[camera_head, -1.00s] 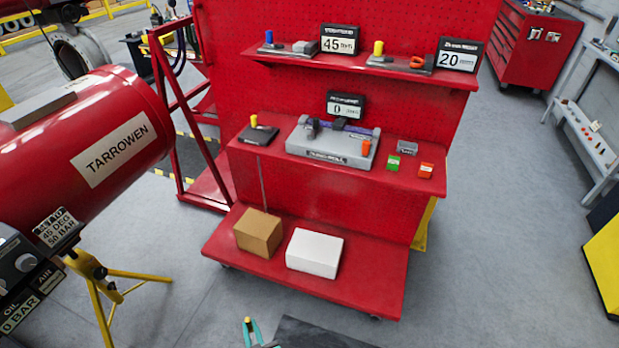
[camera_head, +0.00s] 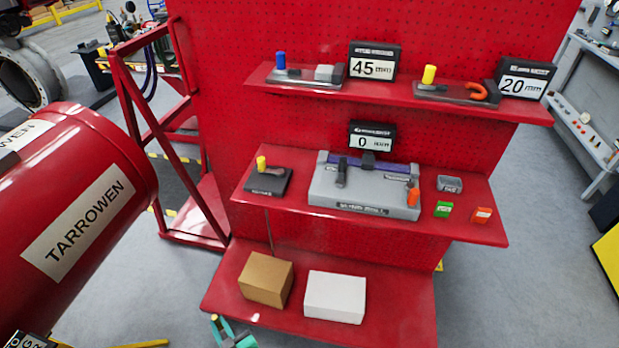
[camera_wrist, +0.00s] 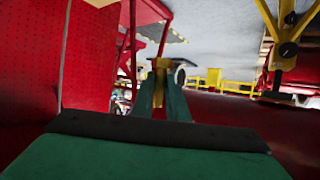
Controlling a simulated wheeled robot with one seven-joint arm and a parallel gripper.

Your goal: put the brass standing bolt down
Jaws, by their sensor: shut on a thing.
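My gripper (camera_head: 220,323) is at the bottom edge of the head view, in front of the lower red shelf and well below the upper shelves. Its teal fingers also show in the wrist view (camera_wrist: 170,92), closed on a small brass-yellow piece, the brass bolt (camera_wrist: 160,65). The bolt stands between the fingertips, clear of any surface. Its lower part is hidden by the fingers. In the head view the bolt is too small to make out clearly.
The red rack's middle shelf (camera_head: 290,214) carries a grey tester (camera_head: 330,198), a dark pad (camera_head: 268,186) with a yellow knob, and small boxes. The lower shelf (camera_head: 390,300) holds a cardboard box (camera_head: 266,278) and a white box (camera_head: 335,297).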

